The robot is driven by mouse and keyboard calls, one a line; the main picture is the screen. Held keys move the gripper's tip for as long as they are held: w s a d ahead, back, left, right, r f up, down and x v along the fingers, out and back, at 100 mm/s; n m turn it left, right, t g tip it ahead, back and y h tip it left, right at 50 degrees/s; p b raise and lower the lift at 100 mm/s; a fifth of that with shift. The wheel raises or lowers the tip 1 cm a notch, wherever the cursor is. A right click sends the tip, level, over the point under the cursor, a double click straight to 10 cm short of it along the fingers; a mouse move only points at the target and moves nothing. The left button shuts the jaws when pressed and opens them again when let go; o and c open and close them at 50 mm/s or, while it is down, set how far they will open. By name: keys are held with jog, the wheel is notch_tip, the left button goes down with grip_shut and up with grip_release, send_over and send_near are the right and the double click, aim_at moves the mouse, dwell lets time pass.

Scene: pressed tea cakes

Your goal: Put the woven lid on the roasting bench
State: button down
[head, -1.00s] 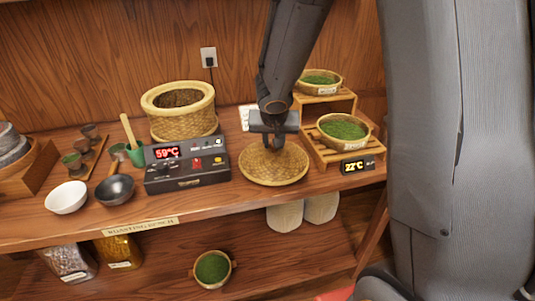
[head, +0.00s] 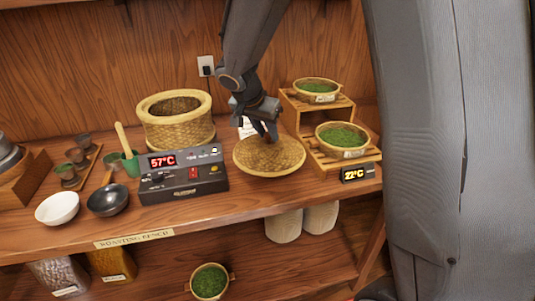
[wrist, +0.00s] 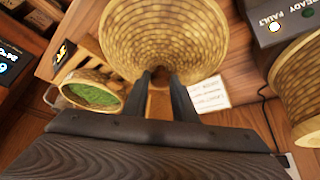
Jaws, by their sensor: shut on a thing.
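The woven lid (head: 268,160), a round tan wicker disc, is at the right part of the roasting bench (head: 240,207), between the control box and the stepped rack. My gripper (head: 268,136) is shut on the lid from above. In the wrist view the lid (wrist: 165,35) fills the top middle, with both fingers (wrist: 163,75) at its near side. The exact grip point is hard to see. The lid looks slightly above the bench; any gap beneath it is hidden.
A round woven basket (head: 176,132), open at the top, stands behind the control box (head: 183,184), which reads 57°C. A rack (head: 316,150) with two bowls of green tea stands right. A white bowl (head: 57,208) and dark pan (head: 107,200) sit left.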

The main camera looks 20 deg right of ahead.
aim_at(266, 146)
jog(key=shift+f+p, duration=0.35)
jog(key=shift+f, duration=2.6)
jog(key=shift+f, duration=0.1)
jog(key=c, duration=1.4)
grip_release()
jog(key=shift+c, duration=0.2)
